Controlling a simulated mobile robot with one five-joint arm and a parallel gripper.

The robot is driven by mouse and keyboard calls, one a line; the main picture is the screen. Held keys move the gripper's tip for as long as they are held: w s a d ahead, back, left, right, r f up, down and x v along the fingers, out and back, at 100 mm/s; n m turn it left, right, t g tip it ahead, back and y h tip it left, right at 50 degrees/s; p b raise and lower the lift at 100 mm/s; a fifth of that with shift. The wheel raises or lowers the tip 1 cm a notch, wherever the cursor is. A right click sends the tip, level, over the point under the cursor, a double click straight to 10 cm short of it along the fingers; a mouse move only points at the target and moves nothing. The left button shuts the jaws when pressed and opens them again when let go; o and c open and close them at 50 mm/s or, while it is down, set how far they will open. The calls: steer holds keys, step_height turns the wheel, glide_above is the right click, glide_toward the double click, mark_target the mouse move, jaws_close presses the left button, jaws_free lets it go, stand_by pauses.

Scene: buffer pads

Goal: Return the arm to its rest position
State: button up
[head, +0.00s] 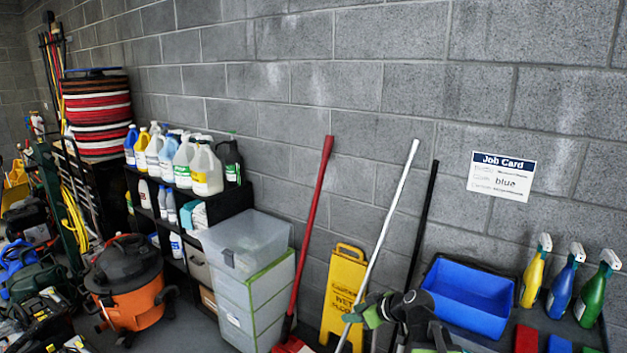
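My gripper (362,312) shows at the bottom centre, in front of the yellow wet-floor sign and the white pole. Its fingers have green and grey parts and point left. I cannot tell if they are apart or closed, and I see no object held in them. Part of my dark arm shows to the right of the gripper, in front of the blue bin's left side.
A blue bin (468,300) stands right of my arm. Yellow, blue and green spray bottles (562,290) stand behind red, blue and green pieces (526,338). A job card (501,176) reads "blue". Poles (310,235) lean on the wall by the wet-floor sign (344,290).

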steer(key=s+a+f+m+g+h, duration=0.1)
steer(key=s+a+f+g+h, duration=0.25)
steer(key=s+f, duration=0.35)
steer(key=s+d+f+m+g+h, duration=0.1)
steer(key=s+d+m+g+h, duration=0.2)
steer(key=s+d+m, duration=0.4)
steer(key=shift+s+d+f+m+g, duration=0.3)
steer(key=shift+s+g, duration=0.15)
steer(key=shift+s, duration=0.45)
